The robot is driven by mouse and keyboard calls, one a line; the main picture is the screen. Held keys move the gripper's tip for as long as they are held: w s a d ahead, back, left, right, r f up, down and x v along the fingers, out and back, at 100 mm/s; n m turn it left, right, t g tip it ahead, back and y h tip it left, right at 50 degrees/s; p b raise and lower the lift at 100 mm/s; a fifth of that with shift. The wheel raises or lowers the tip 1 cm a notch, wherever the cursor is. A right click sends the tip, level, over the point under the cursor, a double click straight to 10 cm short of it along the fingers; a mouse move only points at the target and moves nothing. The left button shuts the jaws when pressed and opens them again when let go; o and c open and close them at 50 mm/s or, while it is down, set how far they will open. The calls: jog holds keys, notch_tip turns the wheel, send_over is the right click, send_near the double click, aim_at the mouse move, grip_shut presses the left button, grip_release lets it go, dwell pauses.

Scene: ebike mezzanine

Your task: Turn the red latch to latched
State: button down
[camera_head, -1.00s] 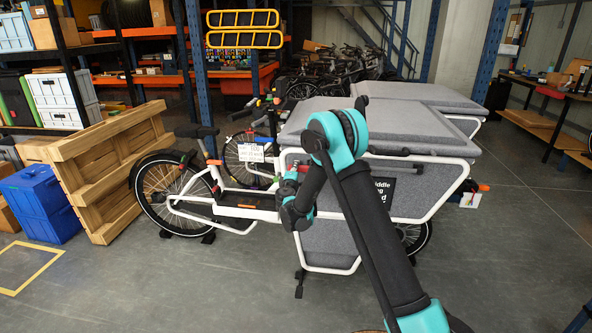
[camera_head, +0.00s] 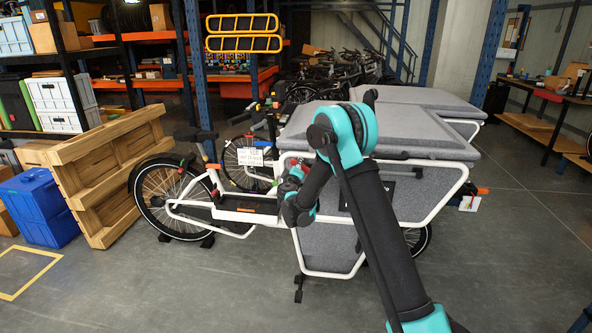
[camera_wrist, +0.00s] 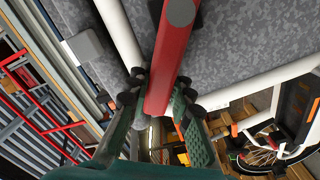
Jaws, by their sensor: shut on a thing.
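The red latch (camera_wrist: 172,55) is a long red bar with a round grey end. It runs down the middle of the wrist view, in front of the grey fabric side of a cargo bike box. My gripper (camera_wrist: 163,98) has a dark green finger on each side of the bar and is shut on it. In the head view my wrist (camera_head: 297,198) is at the left front edge of the white-framed cargo box (camera_head: 330,240). My arm hides part of the box there, and the fingertips cannot be made out.
A grey lid (camera_head: 420,132) covers the box, and a second grey-lidded box (camera_head: 425,97) stands behind. A wooden pallet (camera_head: 105,180) and blue crates (camera_head: 38,205) are at the left. The floor (camera_head: 500,240) at the right is clear.

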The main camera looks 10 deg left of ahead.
jog(key=m, duration=0.1)
jog(key=d+r+m, duration=0.1)
jog(key=shift+r+m, duration=0.15)
jog(key=shift+m, duration=0.25)
jog(key=shift+s+d+r+m, duration=0.1)
jog(key=shift+d+r+m, duration=0.25)
jog(key=shift+m, duration=0.4)
jog(key=shift+d+r+m, duration=0.2)
jog(key=shift+d+m, duration=0.15)
jog(key=shift+m, duration=0.4)
jog(key=c, duration=1.3)
grip_release()
